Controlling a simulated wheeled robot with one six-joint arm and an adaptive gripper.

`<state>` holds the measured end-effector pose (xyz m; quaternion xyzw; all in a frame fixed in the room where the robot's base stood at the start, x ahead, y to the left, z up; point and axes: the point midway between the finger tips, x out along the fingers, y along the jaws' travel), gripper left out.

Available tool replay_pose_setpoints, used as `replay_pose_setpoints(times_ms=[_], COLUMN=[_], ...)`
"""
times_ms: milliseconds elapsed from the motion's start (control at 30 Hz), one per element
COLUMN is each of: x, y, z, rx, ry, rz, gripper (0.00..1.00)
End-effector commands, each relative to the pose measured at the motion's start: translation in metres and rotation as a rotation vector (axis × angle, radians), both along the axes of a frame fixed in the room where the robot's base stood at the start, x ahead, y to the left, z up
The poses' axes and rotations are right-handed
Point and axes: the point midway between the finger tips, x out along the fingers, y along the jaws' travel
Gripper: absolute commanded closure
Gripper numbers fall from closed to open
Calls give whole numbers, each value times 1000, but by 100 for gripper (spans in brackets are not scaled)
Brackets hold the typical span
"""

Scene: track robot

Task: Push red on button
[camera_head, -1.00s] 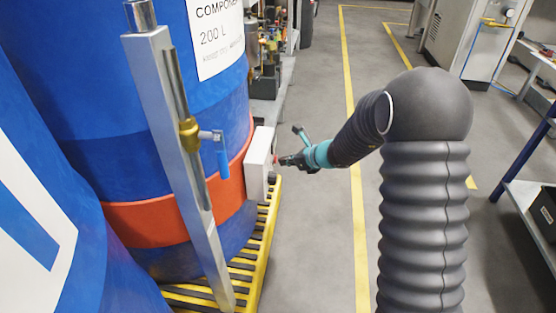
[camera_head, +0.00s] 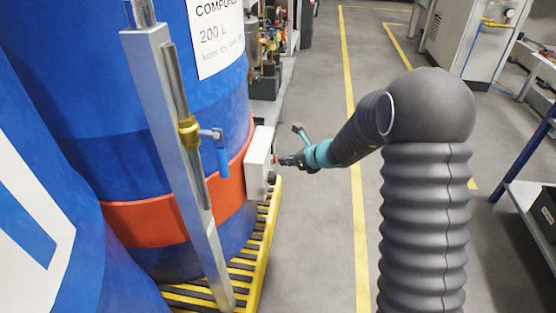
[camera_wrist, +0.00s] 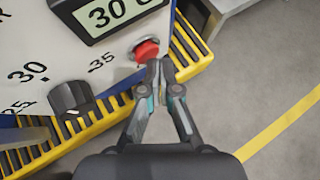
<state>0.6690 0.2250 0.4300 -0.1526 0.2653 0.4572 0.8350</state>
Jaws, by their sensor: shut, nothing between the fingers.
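The red button (camera_wrist: 146,50) sits on the face of a light control box, below a display and near a dial, in the wrist view. In the head view the control box (camera_head: 260,160) is mounted on the orange band of a blue drum, and a bit of red shows at its right face. My gripper (camera_wrist: 155,66) is shut and empty, with its fingertips at the lower right edge of the button. I cannot tell whether they touch it. In the head view my gripper (camera_head: 281,160) is right at the box's face.
A black knob (camera_wrist: 72,98) is left of my gripper. A display (camera_wrist: 112,14) reads about 30. The blue drum (camera_head: 90,130) stands on a yellow slatted pallet (camera_head: 262,250), with a metal post (camera_head: 165,120) in front. Grey floor right of the pallet is free.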

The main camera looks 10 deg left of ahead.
Motion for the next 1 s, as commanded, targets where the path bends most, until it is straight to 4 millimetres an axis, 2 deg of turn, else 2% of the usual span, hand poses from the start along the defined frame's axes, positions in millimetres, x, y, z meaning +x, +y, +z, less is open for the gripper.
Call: replay_pose_setpoints(times_ms=[233,800,1000], x=[0,-1,-2], y=[-4,-52,-60], z=[0,0,0], rx=[0,-1,1], ry=[0,0,1], rz=[-2,-2,-2], gripper=[100,100,100])
